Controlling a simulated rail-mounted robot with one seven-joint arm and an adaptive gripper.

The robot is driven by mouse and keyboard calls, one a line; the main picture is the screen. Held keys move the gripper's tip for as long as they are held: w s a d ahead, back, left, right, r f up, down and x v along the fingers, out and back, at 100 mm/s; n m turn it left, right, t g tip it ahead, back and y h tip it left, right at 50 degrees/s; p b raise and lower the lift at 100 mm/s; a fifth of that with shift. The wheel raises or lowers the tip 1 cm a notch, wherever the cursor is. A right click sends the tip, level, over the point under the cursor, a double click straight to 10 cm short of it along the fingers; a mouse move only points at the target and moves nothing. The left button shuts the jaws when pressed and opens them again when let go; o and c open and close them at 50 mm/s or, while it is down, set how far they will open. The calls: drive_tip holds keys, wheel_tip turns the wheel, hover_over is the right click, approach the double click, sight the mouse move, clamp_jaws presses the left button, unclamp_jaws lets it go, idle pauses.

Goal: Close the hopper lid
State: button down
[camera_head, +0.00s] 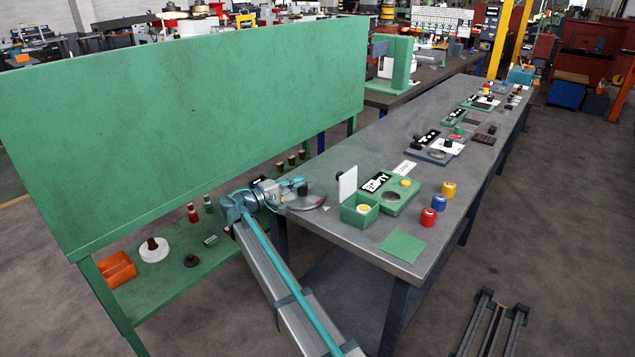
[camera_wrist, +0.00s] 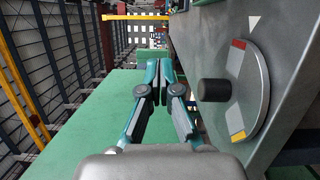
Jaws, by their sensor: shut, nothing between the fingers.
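The hopper is a small green box (camera_head: 352,215) near the front left of the grey table. A yellow round piece (camera_head: 363,209) shows inside it. Its white lid (camera_head: 347,183) stands upright on the box's left side, so the hopper is open. My gripper (camera_head: 303,184) is left of the lid, apart from it, near the table's left edge. In the wrist view my gripper (camera_wrist: 163,78) has its teal fingers together with nothing between them. The hopper and lid do not show clearly in the wrist view.
A round dial plate (camera_wrist: 250,90) with a black knob (camera_wrist: 214,90) lies beside my gripper. A green unit with an "EMPTY" sign (camera_head: 376,182) adjoins the hopper. Red (camera_head: 428,217), blue (camera_head: 439,202) and yellow (camera_head: 448,188) cylinders and a green mat (camera_head: 403,246) lie right.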

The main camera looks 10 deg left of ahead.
sight(344, 182)
drive_tip(key=w+d+p, duration=0.3)
drive_tip(key=w+d, duration=0.1)
drive_tip(key=d, duration=0.5)
drive_tip(key=shift+w+d, duration=0.2)
drive_tip(key=shift+d, duration=0.15)
drive_tip(key=shift+r, duration=0.1)
